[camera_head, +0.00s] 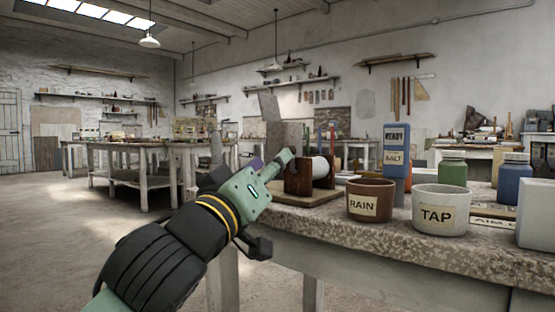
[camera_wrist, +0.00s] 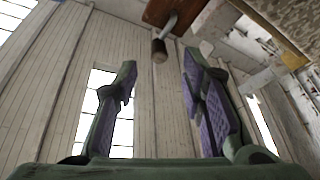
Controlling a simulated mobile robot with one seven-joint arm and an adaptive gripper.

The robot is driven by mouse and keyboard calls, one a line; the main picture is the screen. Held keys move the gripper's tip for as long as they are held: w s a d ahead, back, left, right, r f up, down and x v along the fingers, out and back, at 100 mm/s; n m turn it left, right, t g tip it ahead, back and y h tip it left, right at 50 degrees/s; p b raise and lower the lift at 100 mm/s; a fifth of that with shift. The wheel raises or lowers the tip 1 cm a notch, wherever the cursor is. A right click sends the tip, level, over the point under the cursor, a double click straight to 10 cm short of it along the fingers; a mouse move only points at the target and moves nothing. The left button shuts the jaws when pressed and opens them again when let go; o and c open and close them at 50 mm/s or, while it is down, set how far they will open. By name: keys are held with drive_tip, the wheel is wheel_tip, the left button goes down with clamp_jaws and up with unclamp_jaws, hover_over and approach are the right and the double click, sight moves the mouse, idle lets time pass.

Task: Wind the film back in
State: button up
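A wooden stand (camera_head: 318,192) holds a white roll (camera_head: 320,167) near the left end of the stone-topped bench. I take this to be the film winder; no loose film can be made out. My gripper (camera_head: 272,168) is at the stand's left side, its green fingertip overlapping the stand in the head view. In the wrist view, my gripper (camera_wrist: 160,65) is open, with purple-padded fingers apart and nothing held.
Open floor (camera_head: 60,215) lies to the left.

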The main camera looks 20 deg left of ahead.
drive_tip(key=v, duration=0.7)
drive_tip(key=shift+s, duration=0.45)
drive_tip(key=shift+f, duration=0.1)
